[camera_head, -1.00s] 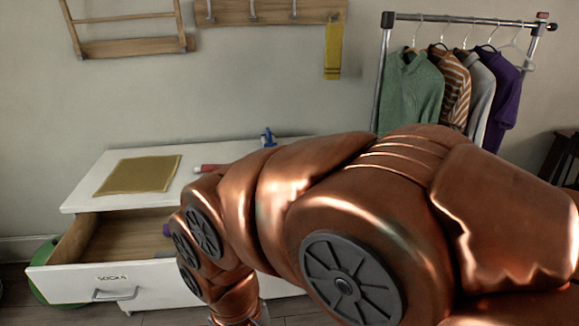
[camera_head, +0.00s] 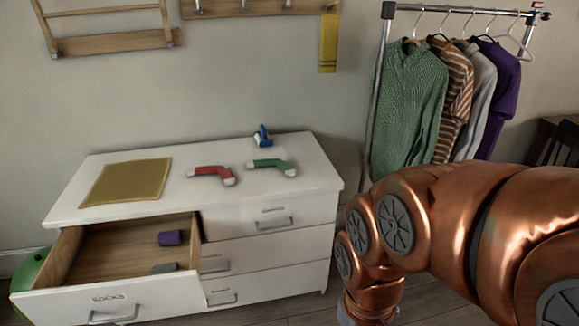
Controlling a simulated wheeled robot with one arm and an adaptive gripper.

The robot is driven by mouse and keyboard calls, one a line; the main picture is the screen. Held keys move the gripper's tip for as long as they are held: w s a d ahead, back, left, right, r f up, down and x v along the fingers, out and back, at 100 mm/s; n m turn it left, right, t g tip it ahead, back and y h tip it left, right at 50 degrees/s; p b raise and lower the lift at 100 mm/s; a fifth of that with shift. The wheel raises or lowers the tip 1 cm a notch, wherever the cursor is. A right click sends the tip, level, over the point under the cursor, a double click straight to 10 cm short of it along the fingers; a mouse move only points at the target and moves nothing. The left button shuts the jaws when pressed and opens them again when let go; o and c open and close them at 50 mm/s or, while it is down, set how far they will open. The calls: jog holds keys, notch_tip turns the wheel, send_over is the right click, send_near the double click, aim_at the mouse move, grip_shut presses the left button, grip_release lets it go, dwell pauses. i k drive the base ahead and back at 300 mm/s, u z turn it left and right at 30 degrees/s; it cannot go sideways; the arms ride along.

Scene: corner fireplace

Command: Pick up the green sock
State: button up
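The green sock (camera_head: 272,167) with white toe and cuff lies flat on top of the white dresser (camera_head: 316,186), toward its right side. A red sock (camera_head: 212,174) with white ends lies to its left. My copper arm reaches down at the right, in front of and to the right of the dresser. My gripper is at most a sliver at the bottom edge; its fingers are not visible. The arm's end is well apart from the green sock.
A yellow cloth (camera_head: 126,182) and a small blue object (camera_head: 262,136) are on the dresser top. The drawer labelled socks (camera_head: 118,297) is open, holding a purple item (camera_head: 171,238) and a grey item (camera_head: 164,268). A clothes rack (camera_head: 371,110) stands at the right.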

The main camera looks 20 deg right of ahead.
aim_at(288, 169)
jog(key=u, duration=0.2)
jog(key=k, duration=0.1)
jog(key=z, duration=0.3)
jog(key=i, duration=0.2)
jog(key=z, duration=0.2)
jog(key=k, duration=0.3)
jog(key=z, duration=0.35)
jog(key=i, duration=1.2)
jog(key=u, duration=1.5)
jog(key=i, duration=0.35)
jog(key=u, duration=0.3)
